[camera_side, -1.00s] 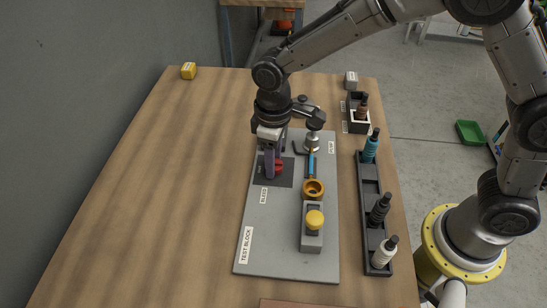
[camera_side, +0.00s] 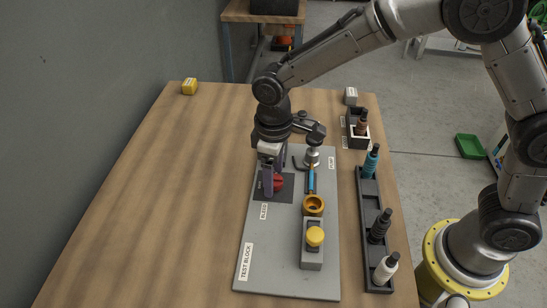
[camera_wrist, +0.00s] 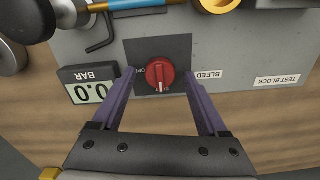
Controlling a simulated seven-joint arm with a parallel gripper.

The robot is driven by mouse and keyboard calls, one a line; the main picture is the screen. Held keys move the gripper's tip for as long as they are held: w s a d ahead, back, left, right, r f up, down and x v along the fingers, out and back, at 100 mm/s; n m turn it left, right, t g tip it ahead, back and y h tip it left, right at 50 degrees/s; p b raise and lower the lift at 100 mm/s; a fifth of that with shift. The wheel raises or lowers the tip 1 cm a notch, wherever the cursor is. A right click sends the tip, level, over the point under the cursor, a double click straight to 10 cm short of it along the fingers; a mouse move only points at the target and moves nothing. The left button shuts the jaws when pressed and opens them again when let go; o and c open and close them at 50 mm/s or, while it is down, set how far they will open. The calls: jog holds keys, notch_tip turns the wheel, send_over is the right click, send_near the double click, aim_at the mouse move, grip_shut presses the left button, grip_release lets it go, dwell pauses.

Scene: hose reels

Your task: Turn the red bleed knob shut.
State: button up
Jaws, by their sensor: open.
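The red bleed knob (camera_wrist: 160,74) sits on a dark square plate (camera_wrist: 177,49) of the grey test block, beside the BLEED label (camera_wrist: 208,75). A white line on the knob points toward the bottom of the wrist view. Small marks around the knob are too small to read surely. In the side view the knob (camera_side: 278,182) shows beside my fingers. My gripper (camera_wrist: 159,80) is open, with its two purple fingers on either side of the knob and a visible gap to each. In the side view my gripper (camera_side: 271,178) points down over the plate and partly hides it.
A display (camera_wrist: 90,86) reads 0.0 BAR, upside down in the wrist view. A blue rod (camera_side: 311,178), an orange ring (camera_side: 313,205) and a yellow button (camera_side: 315,236) lie right of the knob. A black rack (camera_side: 371,228) with bottles stands further right.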

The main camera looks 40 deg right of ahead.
aim_at(275, 177)
notch_tip(275, 177, up, 14)
jog(key=shift+f, duration=0.2)
dwell(0.4)
jog(key=s+d+r+m+t, duration=0.2)
jog(key=s+d+r, duration=0.1)
jog(key=d+r, duration=0.25)
jog(key=s+d+r+m+t, duration=0.1)
jog(key=s+d+r, duration=0.3)
jog(key=d, duration=0.3)
jog(key=s+d+f+m+t, duration=0.1)
jog(key=s+d+f+m, duration=0.1)
jog(key=s, duration=0.5)
jog(key=s+d+f+m+t, duration=0.1)
jog(key=s+d+f+m, duration=0.1)
jog(key=s+d+f, duration=0.3)
jog(key=shift+s+d+f+t, duration=0.2)
jog(key=shift+s+f+t, duration=0.1)
jog(key=shift+s, duration=0.9)
